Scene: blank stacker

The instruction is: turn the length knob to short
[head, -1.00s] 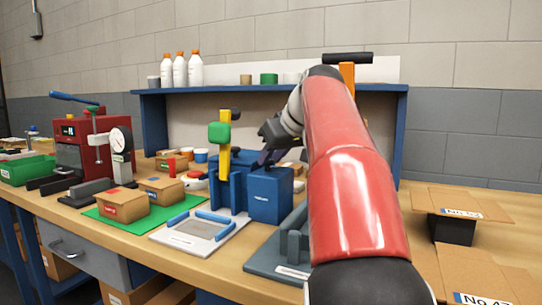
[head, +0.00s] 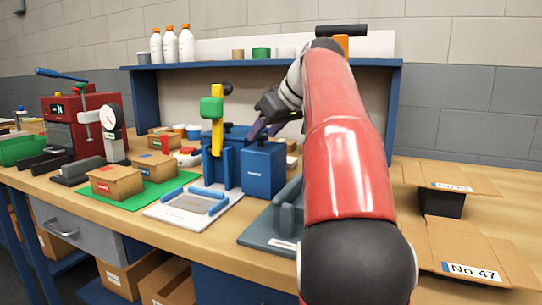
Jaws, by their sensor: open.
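A blue machine stands at the middle of the bench, with a blue box (head: 264,172) on its right and a yellow upright (head: 217,125) on its left. The upright carries a green block (head: 212,110), and a dark ball sits near its top. I cannot make out which part is the length knob, or its setting. My gripper (head: 256,136) is open, with dark purplish fingers angled down just above and behind the blue box. My red arm partly hides that area, and I cannot tell whether the fingers touch anything.
A white plate with blue rails (head: 160,215) lies in front of the machine. A grey fixture (head: 262,232) stands right of it. Small cartons (head: 116,182) rest on a green mat. A red press (head: 75,125) stands left, and flat cardboard (head: 475,240) lies right.

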